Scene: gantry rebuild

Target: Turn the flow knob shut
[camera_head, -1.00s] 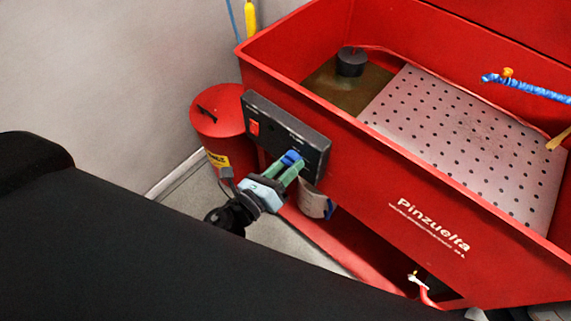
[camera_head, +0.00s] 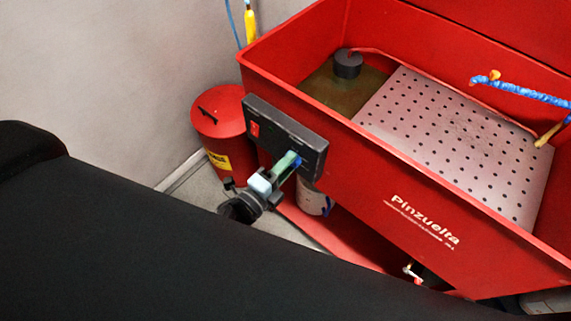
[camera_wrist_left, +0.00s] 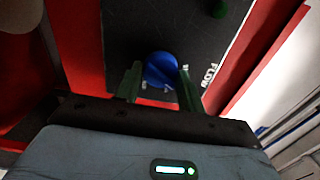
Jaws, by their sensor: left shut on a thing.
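The blue flow knob (camera_wrist_left: 161,70) sits on a black control panel (camera_wrist_left: 120,32), with the word FLOW beside it in the left wrist view. My left gripper (camera_wrist_left: 160,84) has its green fingers on both sides of the knob and is shut on it. In the head view the panel (camera_head: 262,117) is on the front of the red washer, and my left gripper (camera_head: 289,163) reaches its lower right part. Only a little blue of the knob (camera_head: 296,164) shows there past the fingers. My right gripper is not in view.
The red parts washer (camera_head: 385,168) holds a perforated metal tray (camera_head: 450,140) and a black round piece (camera_head: 348,64). A red canister (camera_head: 218,125) stands left of the panel. A blue hose (camera_head: 520,92) crosses the basin. A grey wall is at the left.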

